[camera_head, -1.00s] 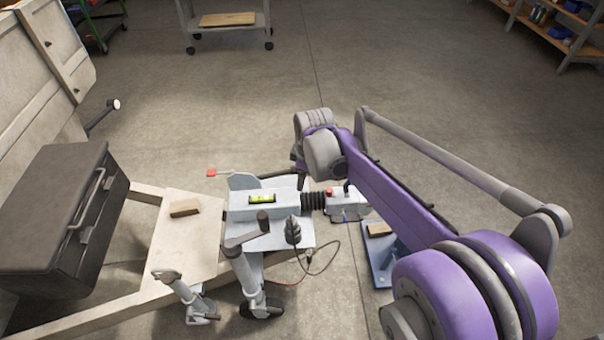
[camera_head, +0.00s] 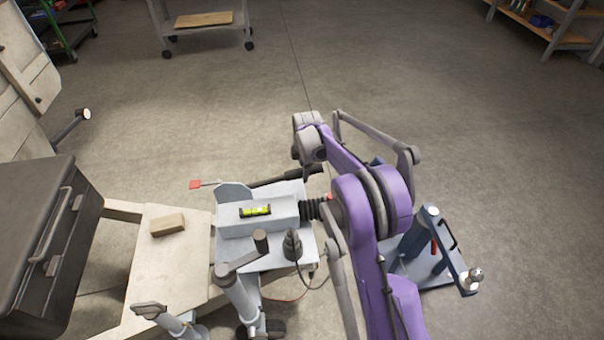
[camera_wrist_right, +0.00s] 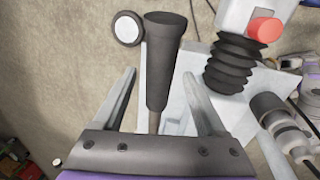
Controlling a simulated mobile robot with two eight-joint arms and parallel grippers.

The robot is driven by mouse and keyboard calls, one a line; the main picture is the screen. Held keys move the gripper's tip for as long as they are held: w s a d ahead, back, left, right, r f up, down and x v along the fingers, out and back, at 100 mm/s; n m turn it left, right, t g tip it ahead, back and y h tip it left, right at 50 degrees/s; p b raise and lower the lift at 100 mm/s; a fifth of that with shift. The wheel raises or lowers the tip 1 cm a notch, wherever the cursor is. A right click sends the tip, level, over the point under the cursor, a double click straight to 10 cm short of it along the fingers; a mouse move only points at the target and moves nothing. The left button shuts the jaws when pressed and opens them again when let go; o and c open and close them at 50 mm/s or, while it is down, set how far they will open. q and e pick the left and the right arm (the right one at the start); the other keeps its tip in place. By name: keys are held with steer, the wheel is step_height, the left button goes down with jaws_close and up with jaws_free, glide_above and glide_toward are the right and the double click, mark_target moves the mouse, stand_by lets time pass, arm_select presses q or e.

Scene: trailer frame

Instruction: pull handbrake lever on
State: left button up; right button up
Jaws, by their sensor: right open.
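The handbrake lever (camera_head: 272,181) is a dark bar beside the grey coupling housing (camera_head: 235,222) in the head view, lying low and nearly level. Its thicker end runs right, under my right wrist. In the right wrist view its black grip (camera_wrist_right: 163,58) lies between the two fingers of my right gripper (camera_wrist_right: 160,75), with a gap on either side. The gripper is open and holds nothing. In the head view my purple right arm hides most of this gripper. The black bellows (camera_wrist_right: 234,65) and a red knob (camera_wrist_right: 264,30) show on the right. My left gripper is not in view.
A spirit level (camera_head: 255,211) lies on the housing. A wood block (camera_head: 168,225) and a dark toolbox (camera_head: 40,240) are on the left. A crank handle (camera_head: 240,260) stands in front. A blue stand (camera_head: 415,245) is to the right.

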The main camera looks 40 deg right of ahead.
steer(key=shift+w+d+f, duration=0.1)
steer(key=shift+w+f, duration=0.05)
steer(key=shift+f, duration=0.5)
steer(key=shift+w+f, duration=0.1)
steer(key=shift+f, duration=0.5)
jaws_close()
stand_by(0.5)
